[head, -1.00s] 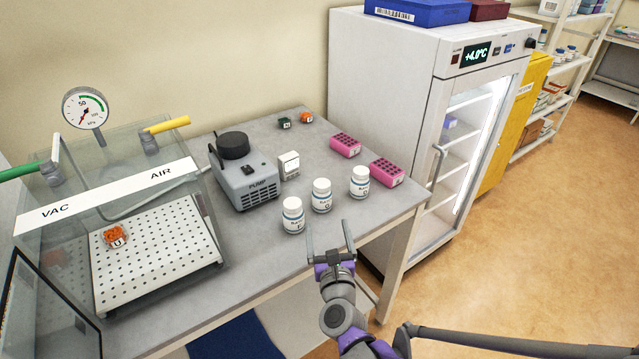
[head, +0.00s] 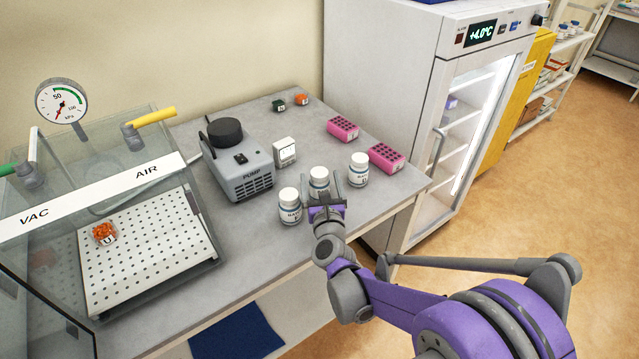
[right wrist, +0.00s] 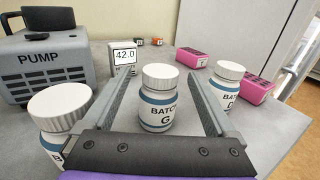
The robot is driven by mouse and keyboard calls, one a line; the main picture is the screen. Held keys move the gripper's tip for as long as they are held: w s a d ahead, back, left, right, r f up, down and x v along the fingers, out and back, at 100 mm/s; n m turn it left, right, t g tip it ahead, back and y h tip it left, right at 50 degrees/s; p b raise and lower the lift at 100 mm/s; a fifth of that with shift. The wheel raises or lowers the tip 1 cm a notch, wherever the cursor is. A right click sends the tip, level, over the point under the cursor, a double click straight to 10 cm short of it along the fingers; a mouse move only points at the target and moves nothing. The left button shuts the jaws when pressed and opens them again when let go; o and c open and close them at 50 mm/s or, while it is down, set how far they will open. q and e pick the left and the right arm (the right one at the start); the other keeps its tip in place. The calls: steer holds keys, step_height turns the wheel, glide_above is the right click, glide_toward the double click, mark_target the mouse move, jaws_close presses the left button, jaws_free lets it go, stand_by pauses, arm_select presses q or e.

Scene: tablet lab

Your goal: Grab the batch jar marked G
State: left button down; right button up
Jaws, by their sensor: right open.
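Three white batch jars with blue-banded labels stand upright in a row near the front edge of the table. The middle jar is marked G; it shows in the right wrist view (right wrist: 158,100) and partly behind my gripper in the head view (head: 319,176). The left jar (head: 289,207) and the right jar (head: 358,170) flank it. My right gripper (head: 320,188) is open. In the right wrist view its two fingers (right wrist: 158,95) point forward on either side of jar G, with visible gaps. My left gripper is not in view.
A grey pump (head: 240,165) and a small display (head: 284,152) stand behind the jars. Pink racks (head: 386,157) lie to the right. A clear vacuum chamber (head: 150,255) fills the left of the table. A fridge (head: 390,90) stands beyond the table's right end.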

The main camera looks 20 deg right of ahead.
steer(key=shift+w+d, duration=0.15)
steer(key=shift+w, duration=0.6)
steer(key=shift+w+d, duration=0.1)
steer(key=shift+w, duration=0.65)
jaws_close()
